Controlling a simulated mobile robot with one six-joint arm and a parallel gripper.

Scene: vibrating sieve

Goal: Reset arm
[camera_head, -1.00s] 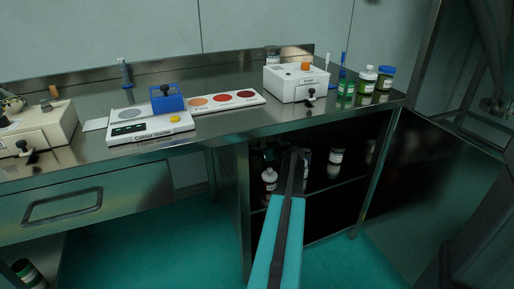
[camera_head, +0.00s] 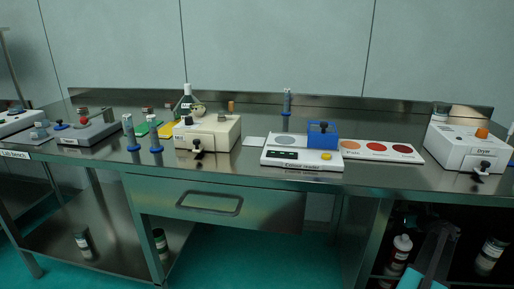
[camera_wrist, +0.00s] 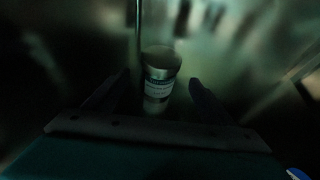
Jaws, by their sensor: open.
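My arm (camera_head: 428,262) shows at the lower right of the head view, reaching in front of the open, dark cabinet under the bench. In the dim, blurred wrist view, my gripper (camera_wrist: 159,82) has its two dark fingers apart. A jar with a pale label (camera_wrist: 158,88) stands upright in the gap between the fingers as seen; I cannot tell how far beyond the fingertips it is. Neither finger appears to touch it.
The cabinet holds a white bottle (camera_head: 400,249) and a jar (camera_head: 489,255) close to my arm. On the bench stand a colour reader (camera_head: 300,158), a dryer (camera_head: 468,150) and a cream device (camera_head: 207,133). A closed drawer (camera_head: 215,205) is left of the cabinet.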

